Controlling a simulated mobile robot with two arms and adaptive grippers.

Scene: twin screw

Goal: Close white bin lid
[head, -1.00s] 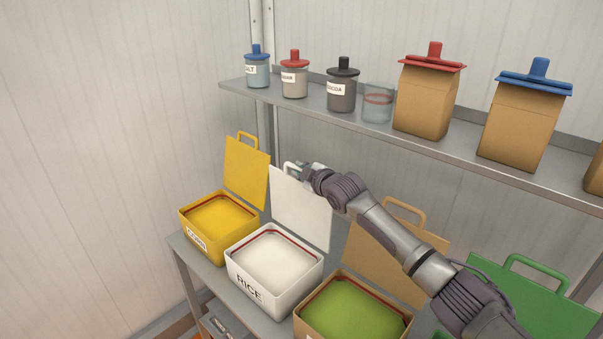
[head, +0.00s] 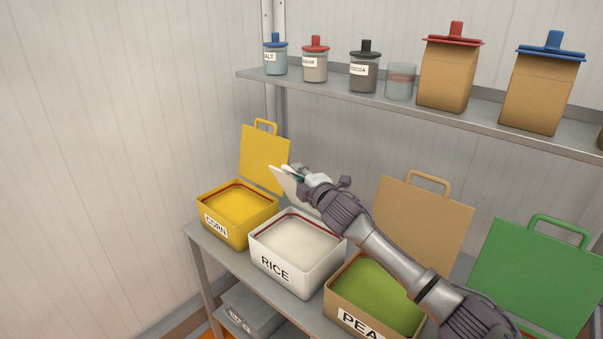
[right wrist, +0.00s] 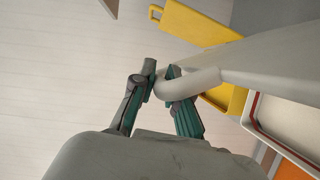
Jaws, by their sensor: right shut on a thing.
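The white bin (head: 318,276), labelled RICE, stands on the lower shelf with pale contents showing inside. Its white lid (head: 285,184) is part-way down, tilted forward above the bin's back, seen almost edge-on and partly hidden by my arm. My right gripper (head: 300,176) is at the lid's top edge. In the right wrist view the lid (right wrist: 268,62) runs off to the right, and my right gripper (right wrist: 161,80) is shut on its rounded handle (right wrist: 195,82). My left gripper is not in view.
The yellow CORN bin (head: 235,228) stands left, its lid (head: 262,158) upright. The tan PEA bin (head: 340,305) stands right, its tan lid (head: 425,225) and a green lid (head: 535,280) raised. An upper shelf (head: 450,118) with jars and bags runs above my arm.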

